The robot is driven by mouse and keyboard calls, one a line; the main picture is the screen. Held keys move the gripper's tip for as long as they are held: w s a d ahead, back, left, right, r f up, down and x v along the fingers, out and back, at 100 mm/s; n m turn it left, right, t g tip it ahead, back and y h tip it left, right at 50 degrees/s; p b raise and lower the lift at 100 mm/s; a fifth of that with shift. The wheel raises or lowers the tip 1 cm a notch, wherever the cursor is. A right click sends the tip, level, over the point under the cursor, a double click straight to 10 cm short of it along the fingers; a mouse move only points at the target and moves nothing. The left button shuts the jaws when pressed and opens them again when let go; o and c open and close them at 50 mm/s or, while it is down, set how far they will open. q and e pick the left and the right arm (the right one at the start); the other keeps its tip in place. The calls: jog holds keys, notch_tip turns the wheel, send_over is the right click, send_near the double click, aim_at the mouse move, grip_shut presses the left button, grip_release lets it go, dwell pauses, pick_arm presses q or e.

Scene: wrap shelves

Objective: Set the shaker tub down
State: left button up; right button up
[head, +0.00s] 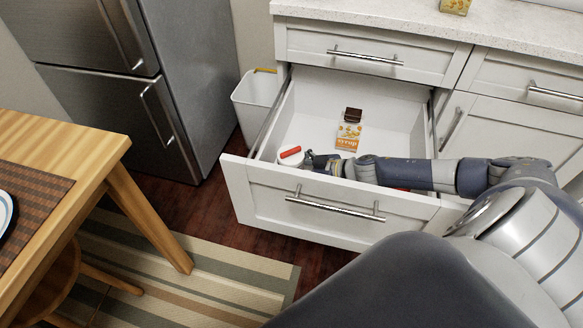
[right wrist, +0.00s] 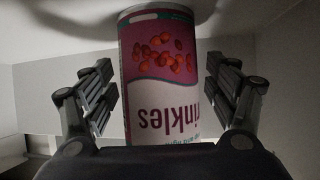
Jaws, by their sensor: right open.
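The shaker tub (right wrist: 160,75) shows in the right wrist view as a pink and white cylinder labelled with sprinkles. In the head view its white top with a red part (head: 291,153) shows inside the open drawer (head: 262,184), near the left front corner. My right gripper (head: 316,160) reaches into the drawer right beside the tub. In the right wrist view its two fingers (right wrist: 172,95) stand apart on either side of the tub, with gaps showing, so it is open. The tub's base is hidden in the head view. My left gripper is not in view.
A yellow-orange syrup packet (head: 349,138) and a small brown item (head: 353,114) lie in the drawer. A white bin (head: 255,103) stands left of the drawer beside the fridge (head: 190,80). A wooden table (head: 60,140) is at left.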

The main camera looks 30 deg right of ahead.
jog(key=shift+r, duration=0.1)
jog(key=shift+s+r, duration=0.1)
jog(key=shift+s+d+r, duration=0.1)
jog(key=shift+s+d, duration=0.15)
jog(key=shift+s, duration=0.05)
jog(key=p+v, duration=0.1)
jog(key=v, duration=0.3)
pick_arm(q)
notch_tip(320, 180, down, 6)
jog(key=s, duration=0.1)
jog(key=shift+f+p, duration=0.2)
jog(key=shift+p, duration=0.2)
pick_arm(e)
jog(key=shift+v, duration=1.3)
jog(key=shift+r, duration=0.15)
